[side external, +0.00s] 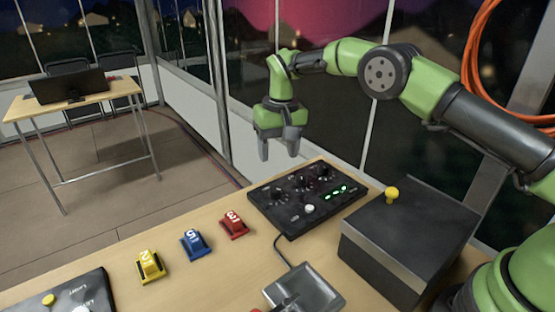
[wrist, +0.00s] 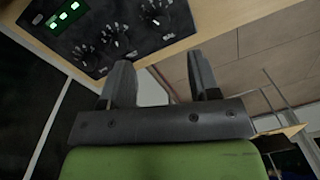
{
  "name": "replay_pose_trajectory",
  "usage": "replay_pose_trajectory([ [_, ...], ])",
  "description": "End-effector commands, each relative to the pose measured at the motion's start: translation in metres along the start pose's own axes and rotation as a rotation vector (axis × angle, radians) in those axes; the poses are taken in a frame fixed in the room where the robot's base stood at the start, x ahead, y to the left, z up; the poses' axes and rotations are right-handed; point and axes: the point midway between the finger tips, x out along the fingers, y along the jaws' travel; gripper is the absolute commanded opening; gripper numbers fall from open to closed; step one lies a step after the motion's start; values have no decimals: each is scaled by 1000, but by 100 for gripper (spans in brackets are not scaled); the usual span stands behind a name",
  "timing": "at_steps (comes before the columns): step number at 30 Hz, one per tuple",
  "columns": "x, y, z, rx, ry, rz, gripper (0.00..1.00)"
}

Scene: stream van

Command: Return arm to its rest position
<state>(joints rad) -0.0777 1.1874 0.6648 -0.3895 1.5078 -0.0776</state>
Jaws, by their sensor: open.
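My gripper (side external: 279,150) hangs at the end of my green and black arm, above the far edge of the wooden table. Its fingers point down, spread apart, with nothing between them. In the wrist view my gripper (wrist: 163,80) shows two dark fingers with an open gap. The fingers are clear of the black control panel (side external: 278,217), which lies on the table below and has knobs and green lights. The same panel shows at the top left of the wrist view (wrist: 90,62).
A dark box (side external: 408,245) with a yellow button (side external: 392,194) stands right of the panel. Red (side external: 234,224), blue (side external: 195,245) and yellow (side external: 151,266) numbered blocks sit in a row. A grey joystick unit (side external: 322,288) is in front. A window wall stands behind; orange cable (side external: 474,60) hangs right.

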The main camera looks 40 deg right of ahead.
Motion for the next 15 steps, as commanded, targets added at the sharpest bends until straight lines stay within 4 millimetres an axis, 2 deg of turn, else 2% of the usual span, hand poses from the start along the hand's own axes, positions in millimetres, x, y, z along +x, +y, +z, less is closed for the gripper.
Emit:
replay_pose_trajectory([
  [7,-1,0,0,0,0,0,56],
  [10,-9,0,0,0,9,-5,56],
  [13,-32,1,3,-2,32,-21,56],
  [15,-56,2,9,-2,57,-38,56],
])
